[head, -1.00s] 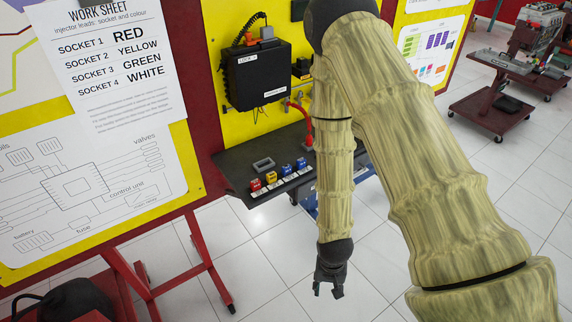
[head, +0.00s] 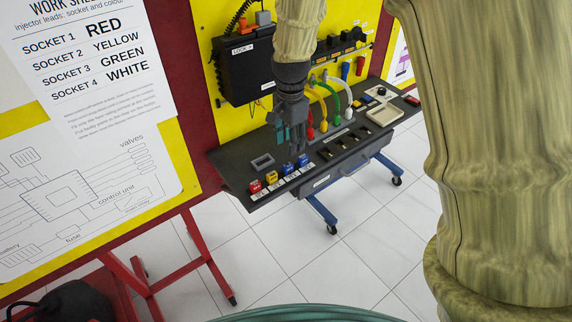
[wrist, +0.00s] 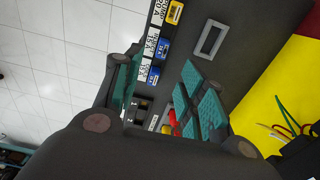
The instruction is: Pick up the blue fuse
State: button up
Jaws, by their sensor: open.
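Two blue fuses stand side by side on the dark bench shelf, one (head: 287,168) beside the yellow fuse and one (head: 303,160) farther right. In the wrist view they show as a blue fuse (wrist: 164,48) next to the yellow one and another blue fuse (wrist: 153,75) nearer the fingers. Labels reading 15 A lie beside both. My gripper (head: 291,137) points down just above and behind the blue fuses. Its teal-padded fingers (wrist: 160,98) are apart in the wrist view, with nothing held between them.
A yellow fuse (head: 271,177) and a red fuse (head: 256,187) stand left of the blue ones. A grey rectangular frame (head: 262,162) lies behind them. Coloured leads (head: 325,105) rise at the right. A black box (head: 247,72) hangs on the yellow board behind.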

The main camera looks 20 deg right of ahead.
jog(key=p, duration=0.1)
send_over(291, 163)
jog(key=shift+s+a+f, duration=0.1)
jog(key=shift+s+f, duration=0.1)
jog(key=shift+f, duration=1.15)
jog(key=shift+s+f, duration=0.15)
jog(key=shift+f, duration=1.15)
jog(key=shift+w+f+p, duration=0.15)
jog(key=shift+f+p, duration=0.5)
jog(key=shift+f, duration=0.15)
jog(key=shift+w+f+p, duration=0.15)
jog(key=shift+f+p, duration=0.5)
jog(key=shift+f, duration=1.15)
jog(key=shift+c, duration=0.5)
jog(key=c, duration=0.7)
